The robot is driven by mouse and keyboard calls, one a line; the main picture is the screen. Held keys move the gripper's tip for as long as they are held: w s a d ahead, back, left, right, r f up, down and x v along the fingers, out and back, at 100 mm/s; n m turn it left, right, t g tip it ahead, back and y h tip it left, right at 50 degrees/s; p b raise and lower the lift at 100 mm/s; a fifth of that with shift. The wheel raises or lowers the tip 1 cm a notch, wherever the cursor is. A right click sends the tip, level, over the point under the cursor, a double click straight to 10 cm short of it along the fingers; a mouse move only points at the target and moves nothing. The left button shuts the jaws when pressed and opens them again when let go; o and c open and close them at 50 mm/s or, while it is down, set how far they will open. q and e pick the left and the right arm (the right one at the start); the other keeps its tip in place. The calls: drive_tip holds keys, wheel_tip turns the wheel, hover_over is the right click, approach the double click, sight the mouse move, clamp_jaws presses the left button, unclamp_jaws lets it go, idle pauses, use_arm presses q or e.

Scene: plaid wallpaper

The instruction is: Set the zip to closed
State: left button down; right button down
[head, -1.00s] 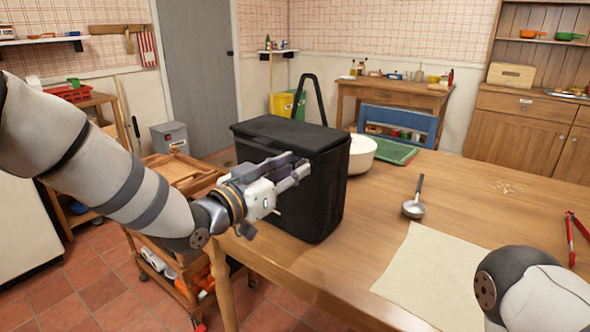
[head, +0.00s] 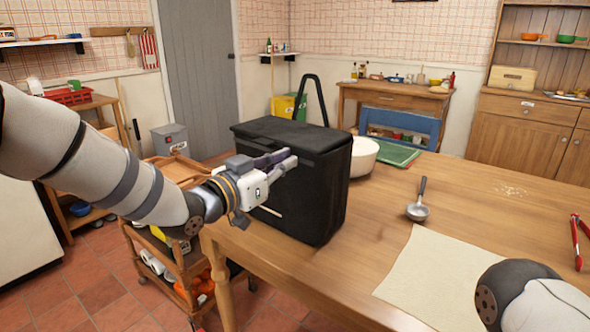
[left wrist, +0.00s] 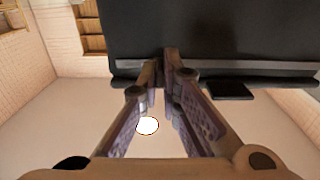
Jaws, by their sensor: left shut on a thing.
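The black boxy bag (head: 322,200) with a lid stands upright on the wooden table, its handle raised behind it. My left gripper (head: 291,157) is at the bag's near side, just below the lid edge. In the left wrist view its fingertips (left wrist: 166,62) are together at a grey strip (left wrist: 245,67) along the bag's edge. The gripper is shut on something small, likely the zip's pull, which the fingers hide. I cannot see how far the zip is closed. A dark tab (left wrist: 230,91) shows right of the fingers. My right gripper is out of view.
On the table (head: 470,190) are a white bowl (head: 363,156) behind the bag, a green board (head: 396,153), a ladle (head: 418,208), a cream mat (head: 425,275) and red tongs (head: 578,240). A wooden cart (head: 180,262) stands at the left.

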use_arm(q)
drive_tip(key=shift+w+a, duration=0.35)
drive_tip(key=shift+a, duration=0.05)
drive_tip(key=c, duration=1.8)
unclamp_jaws()
